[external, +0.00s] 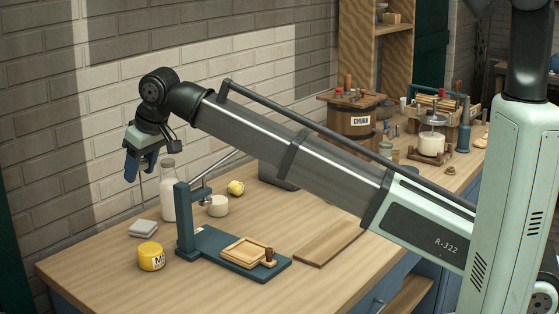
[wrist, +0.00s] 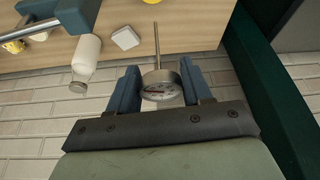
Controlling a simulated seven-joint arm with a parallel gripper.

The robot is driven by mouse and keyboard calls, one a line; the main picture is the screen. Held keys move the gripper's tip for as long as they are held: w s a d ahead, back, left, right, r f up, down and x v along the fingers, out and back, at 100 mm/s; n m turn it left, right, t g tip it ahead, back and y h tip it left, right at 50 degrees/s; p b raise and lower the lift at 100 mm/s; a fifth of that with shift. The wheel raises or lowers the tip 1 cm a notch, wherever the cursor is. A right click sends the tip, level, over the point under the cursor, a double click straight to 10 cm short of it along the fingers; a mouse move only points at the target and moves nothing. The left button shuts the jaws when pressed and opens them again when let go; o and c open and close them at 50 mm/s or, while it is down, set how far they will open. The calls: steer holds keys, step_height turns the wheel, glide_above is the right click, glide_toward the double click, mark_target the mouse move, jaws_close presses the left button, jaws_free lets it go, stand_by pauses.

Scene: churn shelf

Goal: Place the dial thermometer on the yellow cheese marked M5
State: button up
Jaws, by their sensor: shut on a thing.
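The dial thermometer (wrist: 160,88) is between my gripper's fingers in the wrist view, with its round dial towards the camera and its thin stem pointing away towards the table. My gripper (external: 141,165) is shut on it, high above the back left of the table in the external view, where the stem hangs down below the fingers. The yellow cheese (external: 151,257) sits on the table at the front left, below and apart from the thermometer. Its label shows an M; the rest is hard to read. In the wrist view only an edge of the cheese (wrist: 153,1) shows at the top.
A milk bottle (external: 169,195) stands close to the right of my gripper. A blue press stand (external: 186,225) rises to the cheese's right. The brick wall (wrist: 60,125) is close behind.

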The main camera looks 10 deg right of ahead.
steer(key=shift+f, duration=4.95)
steer(key=shift+f, duration=0.15)
steer(key=o, duration=1)
steer(key=v, duration=1.2)
